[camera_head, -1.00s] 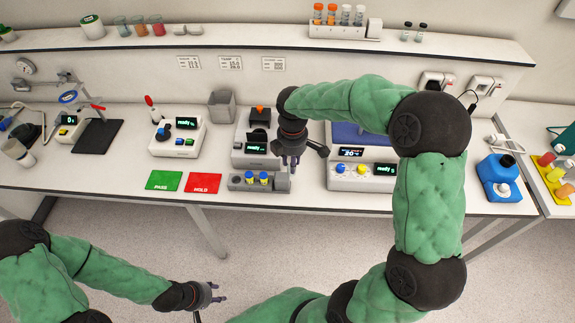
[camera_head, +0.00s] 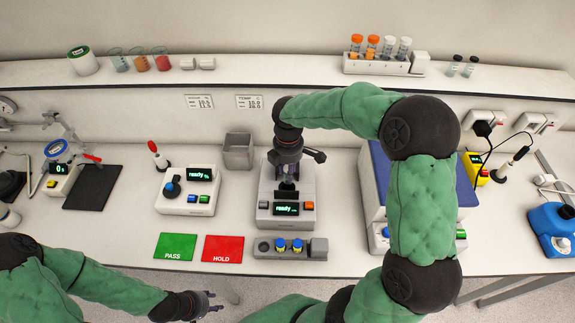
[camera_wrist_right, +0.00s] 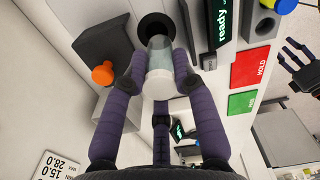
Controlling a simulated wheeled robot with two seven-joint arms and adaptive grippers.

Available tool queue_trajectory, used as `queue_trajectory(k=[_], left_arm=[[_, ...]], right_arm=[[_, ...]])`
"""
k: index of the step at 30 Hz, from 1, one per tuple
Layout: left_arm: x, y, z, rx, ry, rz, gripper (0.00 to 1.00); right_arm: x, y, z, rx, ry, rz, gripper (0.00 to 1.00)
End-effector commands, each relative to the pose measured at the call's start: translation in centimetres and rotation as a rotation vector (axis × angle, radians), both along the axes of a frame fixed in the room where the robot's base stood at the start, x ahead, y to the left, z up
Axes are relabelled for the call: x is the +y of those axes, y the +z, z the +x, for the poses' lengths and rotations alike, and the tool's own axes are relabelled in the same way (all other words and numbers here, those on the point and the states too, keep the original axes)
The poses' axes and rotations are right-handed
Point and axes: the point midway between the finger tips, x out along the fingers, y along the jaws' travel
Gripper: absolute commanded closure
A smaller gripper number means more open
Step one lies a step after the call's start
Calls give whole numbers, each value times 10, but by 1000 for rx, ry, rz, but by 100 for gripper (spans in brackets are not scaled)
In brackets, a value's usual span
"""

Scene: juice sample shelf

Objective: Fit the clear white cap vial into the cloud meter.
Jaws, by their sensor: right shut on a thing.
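The clear vial (camera_wrist_right: 159,58) with the white cap (camera_wrist_right: 159,84) is held between the fingers of my right gripper (camera_head: 287,188), also in the right wrist view (camera_wrist_right: 159,78). The gripper is over the cloud meter (camera_head: 303,192), a grey-white box with a "ready" display. In the right wrist view the vial's clear end points at the meter's round dark well (camera_wrist_right: 156,25) and overlaps its rim. I cannot tell whether the tip is inside. The meter's dark lid (camera_wrist_right: 88,42) with an orange knob stands open beside the well. My left gripper (camera_head: 208,305) is low, away from the bench; its opening is unclear.
A grey rack (camera_head: 318,248) with blue-and-yellow-capped vials stands in front of the meter. Green PASS (camera_head: 175,246) and red HOLD (camera_head: 223,249) pads lie to its left. Another meter (camera_head: 188,191) stands left, a blue-topped device (camera_head: 377,180) right.

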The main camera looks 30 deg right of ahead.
Motion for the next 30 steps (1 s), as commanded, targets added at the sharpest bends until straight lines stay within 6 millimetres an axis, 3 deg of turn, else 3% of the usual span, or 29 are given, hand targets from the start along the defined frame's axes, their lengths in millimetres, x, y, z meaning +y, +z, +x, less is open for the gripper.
queue_trajectory(k=[3,8,19,30], left_arm=[[0,-13,0,1,0,0,60],[0,-18,-1,1,0,0,60],[0,-28,0,0,0,0,60],[0,-23,0,0,0,0,60]], right_arm=[[0,-20,0,-1,-1,1,100],[0,-32,0,-1,-1,1,100],[0,-44,0,-2,0,0,100],[0,-41,0,-2,0,0,100]])
